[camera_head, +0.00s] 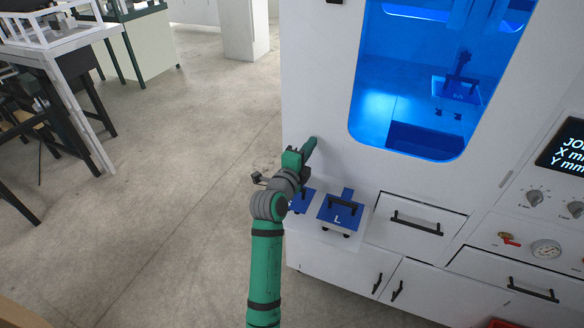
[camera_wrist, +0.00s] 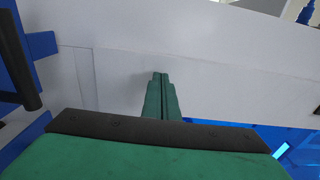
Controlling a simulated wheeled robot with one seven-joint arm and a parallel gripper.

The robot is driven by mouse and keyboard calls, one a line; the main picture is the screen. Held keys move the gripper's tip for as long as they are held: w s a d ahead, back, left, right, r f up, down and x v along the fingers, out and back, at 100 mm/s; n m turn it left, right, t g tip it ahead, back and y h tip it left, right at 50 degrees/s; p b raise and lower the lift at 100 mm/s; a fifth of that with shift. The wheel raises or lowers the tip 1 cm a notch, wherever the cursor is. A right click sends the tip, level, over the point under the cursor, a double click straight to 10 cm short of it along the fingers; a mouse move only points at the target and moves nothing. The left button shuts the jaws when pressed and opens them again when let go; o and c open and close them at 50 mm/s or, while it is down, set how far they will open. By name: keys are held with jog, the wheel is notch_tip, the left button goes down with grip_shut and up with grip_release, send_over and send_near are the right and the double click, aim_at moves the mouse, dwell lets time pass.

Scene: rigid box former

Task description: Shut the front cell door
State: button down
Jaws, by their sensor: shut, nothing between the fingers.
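The front cell door (camera_head: 318,90) is the tall white panel with a rounded window on the machine's front. Blue light shows through the window. I cannot tell from here whether the door is fully flush with its frame. My gripper (camera_head: 313,141) is at the door's lower left part, above the front ledge. Its fingers are together and empty. In the wrist view the fingertips (camera_wrist: 160,76) point at a plain white surface (camera_wrist: 205,75) and are at or very near it; contact cannot be told.
Below the door, a ledge carries a blue plate marked L (camera_head: 338,219), with another blue piece partly behind my arm. Drawers with black handles (camera_head: 416,223) and a control panel (camera_head: 568,148) lie to the right. Open floor (camera_head: 170,190) is at left, past it a white table (camera_head: 70,60).

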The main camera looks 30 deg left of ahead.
jog(key=s, duration=1.1)
jog(key=s+d+f+n+g+y, duration=0.1)
jog(key=s+d+f+n, duration=0.5)
jog(key=s+d+f, duration=0.3)
jog(key=s+d+f+n+g+y, duration=0.1)
jog(key=s+d+f+n, duration=0.6)
jog(key=d+f, duration=0.4)
jog(key=s+d+n+h, duration=0.1)
jog(key=s+d+n, duration=0.1)
jog(key=s, duration=1.1)
jog(key=s+d+n+h, duration=0.1)
jog(key=s+d, duration=0.4)
jog(key=s, duration=0.9)
jog(key=shift+d+n+g+h, duration=0.2)
jog(key=shift+n+g+h, duration=0.1)
jog(key=shift+n, duration=0.5)
